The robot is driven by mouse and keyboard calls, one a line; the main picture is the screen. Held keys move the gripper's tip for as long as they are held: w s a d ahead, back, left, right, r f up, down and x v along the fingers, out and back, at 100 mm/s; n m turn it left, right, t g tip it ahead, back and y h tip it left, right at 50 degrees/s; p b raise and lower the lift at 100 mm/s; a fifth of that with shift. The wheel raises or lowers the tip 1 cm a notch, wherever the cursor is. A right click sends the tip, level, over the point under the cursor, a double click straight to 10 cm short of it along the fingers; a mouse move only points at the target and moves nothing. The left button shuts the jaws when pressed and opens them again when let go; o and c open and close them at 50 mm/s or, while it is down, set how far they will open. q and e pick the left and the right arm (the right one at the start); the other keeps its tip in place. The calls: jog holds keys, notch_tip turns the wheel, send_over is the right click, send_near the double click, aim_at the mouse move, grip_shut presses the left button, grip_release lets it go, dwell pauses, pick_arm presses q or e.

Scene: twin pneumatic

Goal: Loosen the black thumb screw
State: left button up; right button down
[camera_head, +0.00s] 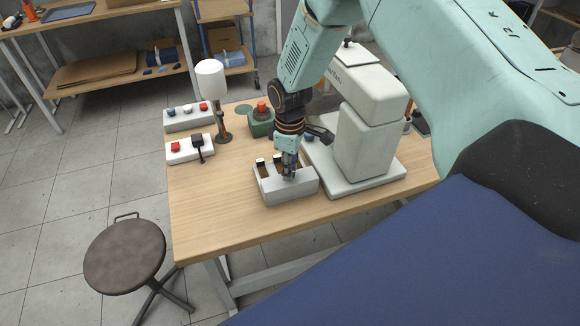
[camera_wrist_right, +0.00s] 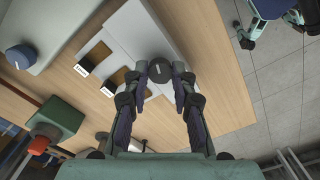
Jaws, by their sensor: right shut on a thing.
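The black thumb screw (camera_wrist_right: 160,71) shows in the right wrist view as a round dark knob at one end of a pale box. My right gripper (camera_wrist_right: 161,84) is shut on it, with one fingertip at each side of the knob. In the head view my right gripper (camera_head: 290,170) points down at the top of the pale box (camera_head: 290,193), and it hides the screw there. The box has brown-lined slots with small black and white parts beside them. My left gripper is in neither view.
The wooden table (camera_head: 215,225) has free room in front of the box. A large pale machine (camera_head: 365,140) stands close at right. Behind are a green block with a red knob (camera_head: 261,118), a white lamp (camera_head: 211,80) and button boxes (camera_head: 190,148). A stool (camera_head: 125,255) stands at left.

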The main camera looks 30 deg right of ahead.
dwell(0.5)
jog(key=c, duration=1.1)
grip_release()
notch_tip(320, 180, up, 12)
